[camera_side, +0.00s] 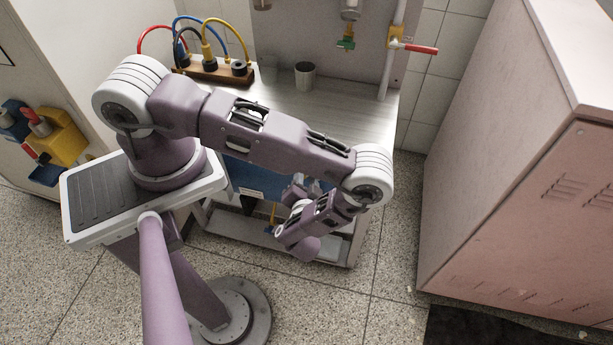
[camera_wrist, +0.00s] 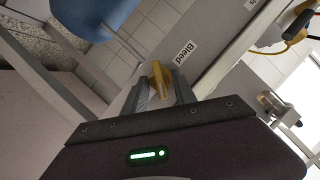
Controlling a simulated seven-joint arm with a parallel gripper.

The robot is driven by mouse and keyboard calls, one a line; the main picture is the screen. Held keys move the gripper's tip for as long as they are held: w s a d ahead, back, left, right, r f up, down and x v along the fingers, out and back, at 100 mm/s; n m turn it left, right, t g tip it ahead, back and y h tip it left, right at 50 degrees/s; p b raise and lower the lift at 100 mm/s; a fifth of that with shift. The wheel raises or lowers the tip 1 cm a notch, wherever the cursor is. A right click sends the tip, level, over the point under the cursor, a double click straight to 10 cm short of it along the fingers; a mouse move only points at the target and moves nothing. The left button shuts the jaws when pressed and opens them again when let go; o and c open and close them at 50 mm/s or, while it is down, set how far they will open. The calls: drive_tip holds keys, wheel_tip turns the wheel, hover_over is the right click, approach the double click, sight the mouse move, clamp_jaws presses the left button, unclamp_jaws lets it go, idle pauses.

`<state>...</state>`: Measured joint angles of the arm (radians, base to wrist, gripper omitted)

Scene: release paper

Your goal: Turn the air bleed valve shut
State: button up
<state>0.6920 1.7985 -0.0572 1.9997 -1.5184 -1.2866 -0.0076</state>
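The air bleed valve's yellow handle (camera_wrist: 159,78) shows in the wrist view, beside a white label reading "Bleed" (camera_wrist: 185,53) on a grey panel. My gripper (camera_wrist: 164,88) has its two grey fingers apart, one on each side of the handle. I cannot tell whether either finger touches it. In the side view a small yellow part (camera_side: 273,213) shows low under the bench, left of my wrist; I cannot tell if it is the same handle. My fingertips are hidden there behind my arm.
The metal bench (camera_side: 340,108) carries a wooden block (camera_side: 213,72) with coloured leads and a grey cup (camera_side: 305,76). A red-handled valve (camera_side: 421,49) is on a pipe behind. A pinkish cabinet (camera_side: 520,200) stands at the right. Floor between cabinet and bench is clear.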

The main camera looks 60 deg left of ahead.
clamp_jaws()
idle(0.3)
drive_tip(key=shift+a+n+t+h, duration=0.15)
drive_tip(key=shift+n+t+h, duration=0.35)
drive_tip(key=shift+n+h, duration=0.5)
drive_tip(key=shift+s+n+t+h, duration=0.1)
drive_tip(key=shift+n+t+h, duration=0.4)
drive_tip(key=shift+n, duration=1)
unclamp_jaws()
